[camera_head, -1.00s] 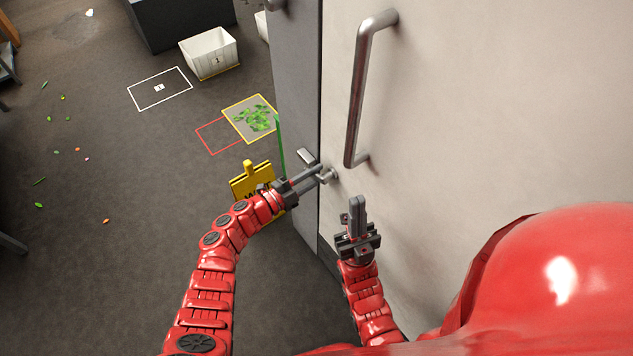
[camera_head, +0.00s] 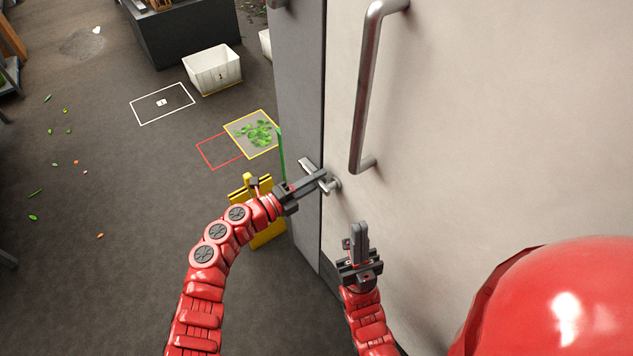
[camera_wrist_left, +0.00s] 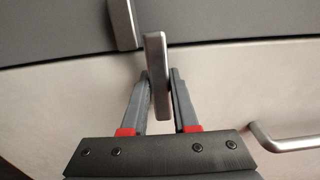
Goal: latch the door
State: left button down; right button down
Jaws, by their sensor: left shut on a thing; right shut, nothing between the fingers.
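The cream door (camera_head: 440,130) stands beside the grey frame (camera_head: 298,80), with a narrow dark seam between them. A small metal latch lever (camera_head: 332,184) sits on the door near the seam. In the left wrist view the lever (camera_wrist_left: 157,90) stands between my left fingers, its end at the seam. A metal catch piece (camera_wrist_left: 122,25) is on the grey frame beyond it, apart from the lever's end; it also shows in the head view (camera_head: 307,165). My left gripper (camera_head: 320,177) is shut on the latch lever. My right gripper (camera_head: 358,232) is shut and empty, below the lever.
A long vertical door handle (camera_head: 365,90) is above my right gripper; its end shows in the left wrist view (camera_wrist_left: 285,143). A yellow sign (camera_head: 262,230) stands behind my left wrist. A white bin (camera_head: 213,72) and marked floor squares lie farther back.

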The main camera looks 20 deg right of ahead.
dwell(0.3)
pick_arm(q)
jog(key=c, duration=0.7)
grip_release()
jog(key=shift+a, duration=0.1)
jog(key=b+v, duration=0.1)
jog(key=v, duration=1.6)
jog(key=shift+s+a, duration=0.1)
jog(key=shift+a, duration=0.05)
